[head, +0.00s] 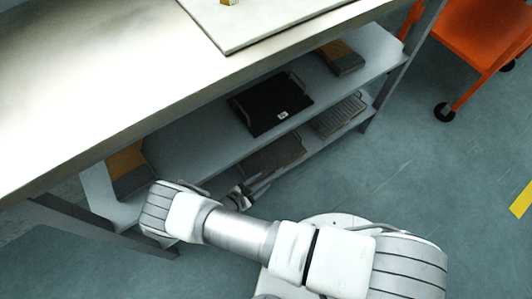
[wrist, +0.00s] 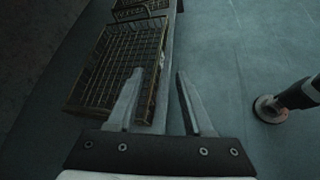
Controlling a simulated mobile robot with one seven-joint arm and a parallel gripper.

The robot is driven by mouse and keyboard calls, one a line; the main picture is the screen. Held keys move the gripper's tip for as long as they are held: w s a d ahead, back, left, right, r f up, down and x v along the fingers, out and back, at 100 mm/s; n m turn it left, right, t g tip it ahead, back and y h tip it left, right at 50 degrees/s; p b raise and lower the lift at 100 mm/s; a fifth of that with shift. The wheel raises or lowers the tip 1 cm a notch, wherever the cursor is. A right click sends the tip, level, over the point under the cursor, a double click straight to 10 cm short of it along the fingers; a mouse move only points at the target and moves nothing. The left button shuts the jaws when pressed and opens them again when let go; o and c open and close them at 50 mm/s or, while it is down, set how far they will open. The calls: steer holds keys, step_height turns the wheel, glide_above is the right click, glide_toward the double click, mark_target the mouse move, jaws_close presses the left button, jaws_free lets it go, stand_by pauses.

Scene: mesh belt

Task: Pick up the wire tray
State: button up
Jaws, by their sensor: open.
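A dark wire tray (wrist: 112,65) with a mesh floor and raised rims fills the upper left of the wrist view. In the head view a tray that appears to be the same one (head: 272,157) lies on the lower shelf, partly hidden by the upper shelf and my arm. My gripper (wrist: 160,72) is open and empty. In the wrist view its left finger overlaps the tray and its right finger lies over the floor, with the tray's right rim between them. I cannot tell whether they touch. In the head view my gripper (head: 252,189) is near the tray's front left.
A second mesh tray (head: 339,113) lies farther right on the lower shelf. A black tray with handles (head: 270,105) sits on the upper shelf (head: 195,140), which overhangs the lower one. Floor before the shelves is clear.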

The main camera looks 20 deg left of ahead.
steer(key=b, duration=0.2)
glide_toward(281, 167)
steer(key=x, duration=0.3)
steer(key=shift+w+d, duration=0.2)
steer(key=shift+w, duration=0.2)
steer(key=b+x, duration=0.2)
steer(key=x, duration=0.3)
steer(key=shift+f+b, duration=0.25)
steer(key=shift+b, duration=0.1)
jaws_close()
steer(key=shift+r, duration=0.1)
stand_by(0.4)
